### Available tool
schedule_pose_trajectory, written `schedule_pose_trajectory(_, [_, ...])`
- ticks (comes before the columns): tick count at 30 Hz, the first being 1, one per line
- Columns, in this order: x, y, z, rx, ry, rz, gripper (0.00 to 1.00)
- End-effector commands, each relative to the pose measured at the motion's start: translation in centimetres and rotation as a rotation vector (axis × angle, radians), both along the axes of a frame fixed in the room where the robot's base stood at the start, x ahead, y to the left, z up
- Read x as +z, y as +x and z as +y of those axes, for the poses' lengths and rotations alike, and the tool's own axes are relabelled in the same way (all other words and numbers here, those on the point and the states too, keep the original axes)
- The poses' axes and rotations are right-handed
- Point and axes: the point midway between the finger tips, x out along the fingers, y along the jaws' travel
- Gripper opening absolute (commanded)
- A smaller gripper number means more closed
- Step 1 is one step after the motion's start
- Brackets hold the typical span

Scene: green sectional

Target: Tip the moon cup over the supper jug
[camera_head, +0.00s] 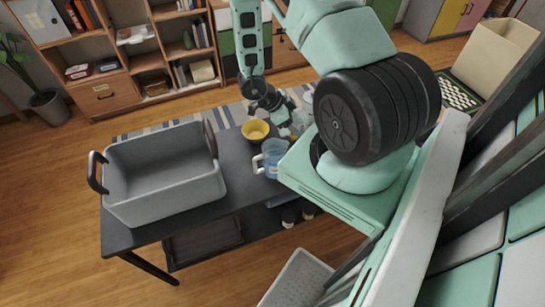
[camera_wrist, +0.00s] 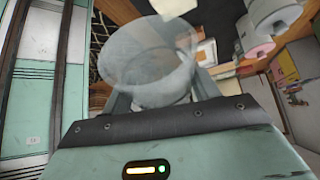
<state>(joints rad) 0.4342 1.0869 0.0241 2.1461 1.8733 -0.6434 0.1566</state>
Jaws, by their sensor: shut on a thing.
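The cup I take as the moon cup (camera_wrist: 145,62) is clear and glassy. It sits between my gripper's (camera_wrist: 162,92) fingers in the wrist view, with its wide rim away from the palm. In the head view my gripper (camera_head: 287,124) is above the table's far right end, behind and a little right of the jug; the cup is hard to make out there. The jug I take as the supper jug (camera_head: 273,160) is translucent blue with a pale handle on its left. It stands upright on the table, partly hidden on the right by my arm.
A dark table (camera_head: 235,185) carries a large grey tub (camera_head: 165,190) with dark handles on its left. A yellow bowl (camera_head: 255,130) stands just behind the jug. Shelves (camera_head: 150,50) line the back. Free tabletop lies between tub and jug.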

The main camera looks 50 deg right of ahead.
Motion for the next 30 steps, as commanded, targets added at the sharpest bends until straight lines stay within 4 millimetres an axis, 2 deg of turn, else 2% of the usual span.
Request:
schedule_pose_trajectory(13, [0.2, -0.4, -0.4, -0.003, 0.055, -0.065, 0.35])
schedule_pose_trajectory(24, [2.0, -2.2, -2.0, -0.007, 0.306, -0.353, 0.35])
schedule_pose_trajectory(30, [2.9, -2.5, -2.1, -0.001, 0.370, -0.417, 0.35])
